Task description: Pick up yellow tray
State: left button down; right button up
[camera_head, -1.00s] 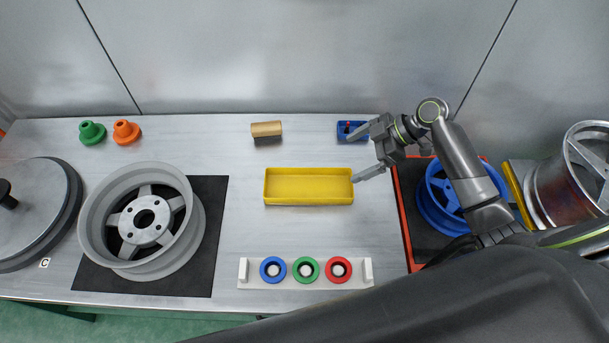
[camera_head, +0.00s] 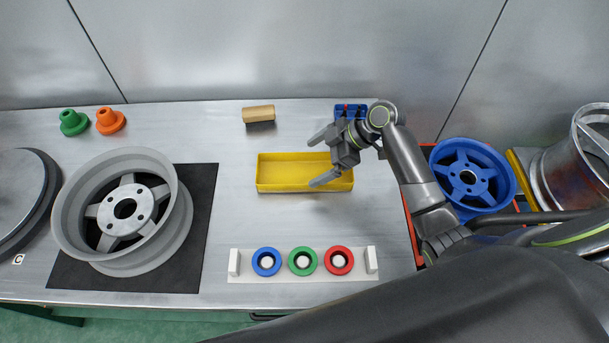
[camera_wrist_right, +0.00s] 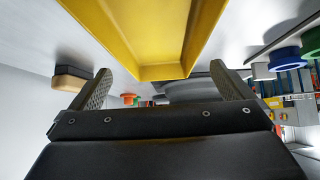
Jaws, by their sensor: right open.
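The yellow tray (camera_head: 285,188) lies on the metal table in the middle of the head view, long side running left to right; it looks empty. My right gripper (camera_head: 317,161) is open at the tray's right end, its fingers pointing left. In the head view its fingertips overlap the tray's right part. In the right wrist view the tray (camera_wrist_right: 160,71) shows at the top middle, ahead of and between the two open fingers (camera_wrist_right: 162,84). Nothing is between the fingers at their tips that I can see as gripped. My left gripper is not in view.
A wood-topped block (camera_head: 258,114) and a blue bin (camera_head: 348,111) stand behind the tray. A white holder (camera_head: 234,263) with blue, green and red rings is in front. A grey wheel (camera_head: 65,225) is left; a blue wheel (camera_head: 437,158) is right.

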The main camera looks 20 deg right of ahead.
aim_at(291, 176)
jog(key=b+x, duration=0.1)
jog(key=x, duration=0.1)
jog(key=b+x, duration=0.2)
jog(key=shift+d+f, duration=0.2)
jog(key=shift+d, duration=0.05)
jog(key=shift+w+a+f+b, duration=0.1)
jog(key=shift+a+f+b, duration=0.25)
jog(key=shift+a+b, duration=0.1)
jog(key=shift+r, duration=0.1)
jog(key=shift+c, duration=0.4)
jog(key=c, duration=0.6)
